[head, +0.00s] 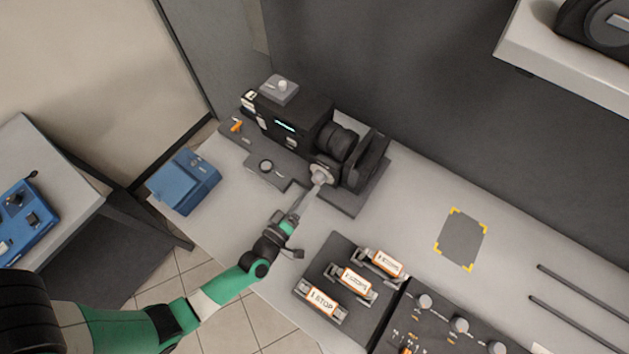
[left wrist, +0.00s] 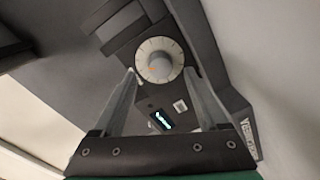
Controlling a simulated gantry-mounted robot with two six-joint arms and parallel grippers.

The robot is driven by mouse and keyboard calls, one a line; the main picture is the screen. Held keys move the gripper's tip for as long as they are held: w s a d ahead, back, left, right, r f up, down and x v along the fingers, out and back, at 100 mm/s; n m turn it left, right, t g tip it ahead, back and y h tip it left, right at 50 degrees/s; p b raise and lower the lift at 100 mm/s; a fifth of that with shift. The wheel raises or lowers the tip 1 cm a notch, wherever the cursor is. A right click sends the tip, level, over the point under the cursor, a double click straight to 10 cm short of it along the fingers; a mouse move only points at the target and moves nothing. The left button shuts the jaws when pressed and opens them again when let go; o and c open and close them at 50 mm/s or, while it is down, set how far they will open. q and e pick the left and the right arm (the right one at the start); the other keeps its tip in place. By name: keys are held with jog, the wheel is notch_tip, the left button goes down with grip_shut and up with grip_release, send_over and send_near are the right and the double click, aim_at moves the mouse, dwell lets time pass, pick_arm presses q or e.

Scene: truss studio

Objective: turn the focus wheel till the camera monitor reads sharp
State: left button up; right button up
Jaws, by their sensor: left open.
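The black camera (head: 290,118) stands on a dark plate at the back of the bench, with a lit cyan display (head: 285,126) too small to read. The focus wheel (head: 321,174), pale with a round knob, sits on the camera's near side. In the left wrist view the focus wheel (left wrist: 160,60) shows a graduated dial and an orange mark. My left gripper (head: 313,187) is open, and in the wrist view its fingers (left wrist: 161,74) lie on either side of the wheel, apart from it. A small screen with cyan marks (left wrist: 160,121) shows below the wheel, unreadable. My right gripper is not in view.
A blue box (head: 184,181) sits at the bench's left end. A panel with orange-and-white labelled switches (head: 352,281) lies at the front, beside a knob console (head: 450,325). A yellow-cornered grey patch (head: 461,238) is empty. A shelf (head: 560,57) overhangs the upper right.

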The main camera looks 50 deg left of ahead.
pick_arm(q)
jog(key=p+v, duration=0.1)
jog(key=v, duration=0.6)
